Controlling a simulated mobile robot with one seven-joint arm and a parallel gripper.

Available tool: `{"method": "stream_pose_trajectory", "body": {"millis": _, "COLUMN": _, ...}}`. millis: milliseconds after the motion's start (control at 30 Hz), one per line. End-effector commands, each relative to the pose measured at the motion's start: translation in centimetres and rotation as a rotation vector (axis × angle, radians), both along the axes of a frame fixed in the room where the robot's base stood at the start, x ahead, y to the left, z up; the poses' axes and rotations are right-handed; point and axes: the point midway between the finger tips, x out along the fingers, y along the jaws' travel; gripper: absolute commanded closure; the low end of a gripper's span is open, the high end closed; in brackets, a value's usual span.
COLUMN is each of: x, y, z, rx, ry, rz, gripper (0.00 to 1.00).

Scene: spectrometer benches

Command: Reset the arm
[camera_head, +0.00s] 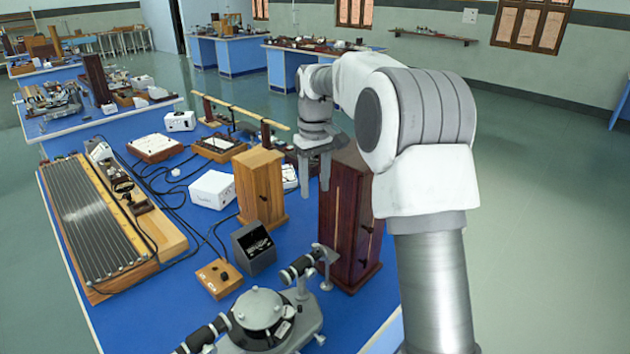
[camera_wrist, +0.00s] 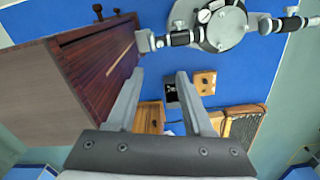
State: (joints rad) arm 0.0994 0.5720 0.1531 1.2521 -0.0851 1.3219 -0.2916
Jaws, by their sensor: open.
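My gripper (camera_head: 318,172) hangs from my bent arm above the blue bench, its fingers pointing down. In the wrist view, the two fingers of my gripper (camera_wrist: 160,85) stand apart with nothing between them. In the head view the fingers are beside the upper left of a tall dark wooden box (camera_head: 345,225); I cannot tell whether they touch it. This box also fills the left of the wrist view (camera_wrist: 95,65).
A grey spectrometer (camera_head: 262,312) stands at the bench's near end. Open floor (camera_head: 540,210) lies to the right.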

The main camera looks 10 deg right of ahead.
Motion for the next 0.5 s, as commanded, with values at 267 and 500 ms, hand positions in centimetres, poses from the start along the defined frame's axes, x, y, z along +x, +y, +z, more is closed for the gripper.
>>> {"method": "stream_pose_trajectory", "body": {"millis": 267, "x": -0.03, "y": 0.01, "z": 0.62, "rx": 0.0, "ry": 0.001, "rz": 0.0, "gripper": 0.48}}
{"method": "stream_pose_trajectory", "body": {"millis": 500, "x": -0.37, "y": 0.05, "z": 1.04, "rx": -0.002, "ry": -0.006, "rz": -0.003, "gripper": 0.48}}
